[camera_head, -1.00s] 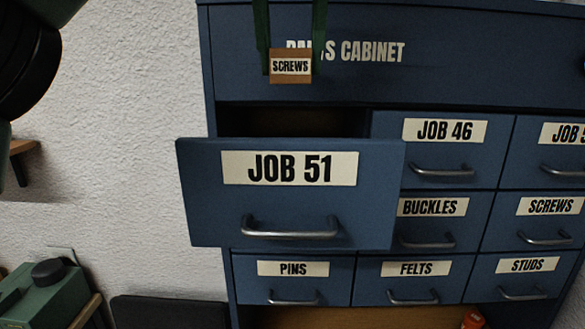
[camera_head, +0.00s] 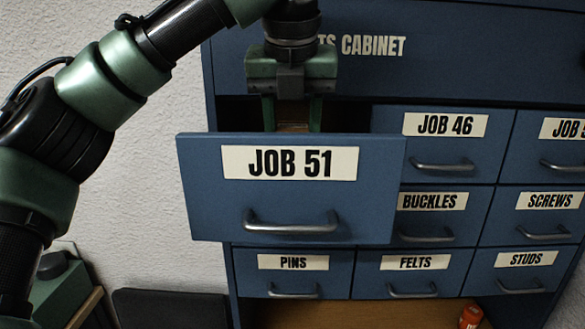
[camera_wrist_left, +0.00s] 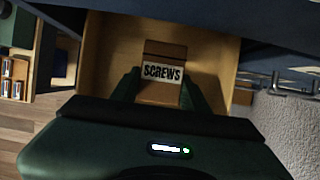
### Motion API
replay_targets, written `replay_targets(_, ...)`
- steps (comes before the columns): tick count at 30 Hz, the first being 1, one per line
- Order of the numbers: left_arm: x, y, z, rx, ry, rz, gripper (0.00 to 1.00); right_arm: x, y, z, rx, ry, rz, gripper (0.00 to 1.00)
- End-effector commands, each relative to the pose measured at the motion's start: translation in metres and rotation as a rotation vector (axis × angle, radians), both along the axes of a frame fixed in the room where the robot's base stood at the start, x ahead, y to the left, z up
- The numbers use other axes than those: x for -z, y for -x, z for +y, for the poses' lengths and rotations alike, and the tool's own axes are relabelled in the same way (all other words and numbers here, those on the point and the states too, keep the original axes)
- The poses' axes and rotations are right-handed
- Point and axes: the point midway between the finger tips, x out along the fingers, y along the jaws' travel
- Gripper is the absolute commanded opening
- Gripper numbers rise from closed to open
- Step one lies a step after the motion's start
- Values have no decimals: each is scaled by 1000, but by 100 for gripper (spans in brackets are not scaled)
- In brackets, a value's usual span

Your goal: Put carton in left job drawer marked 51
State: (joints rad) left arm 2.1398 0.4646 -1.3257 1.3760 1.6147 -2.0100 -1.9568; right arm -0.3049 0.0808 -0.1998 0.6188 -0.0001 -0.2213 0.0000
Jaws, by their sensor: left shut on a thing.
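The drawer marked JOB 51 (camera_head: 290,205) is pulled out of the blue cabinet at its upper left. My left gripper (camera_head: 293,115) reaches down into the drawer from above, behind its front panel. It is shut on a small brown carton labelled SCREWS (camera_wrist_left: 162,85), which shows between the fingers in the left wrist view, over the drawer's wooden interior (camera_wrist_left: 212,75). In the head view only a sliver of the carton shows above the drawer front. Whether the carton touches the drawer floor I cannot tell. My right gripper is not in view.
Closed drawers surround it: JOB 46 (camera_head: 440,150), BUCKLES (camera_head: 432,222), SCREWS (camera_head: 545,225), PINS (camera_head: 295,275), FELTS (camera_head: 415,277) and STUDS (camera_head: 522,275). A red object (camera_head: 471,317) sits in the open space below. A white wall is at the left.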

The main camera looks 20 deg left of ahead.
Motion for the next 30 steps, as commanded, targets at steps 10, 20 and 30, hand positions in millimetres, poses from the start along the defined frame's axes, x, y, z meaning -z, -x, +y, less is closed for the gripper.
replay_targets(10,39,0,1,1,0,1,0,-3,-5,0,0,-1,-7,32)
replay_targets(20,59,0,0,-1,1,-1,0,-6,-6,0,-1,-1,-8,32)
replay_targets(30,61,0,0,-1,1,-1,67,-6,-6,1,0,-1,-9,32)
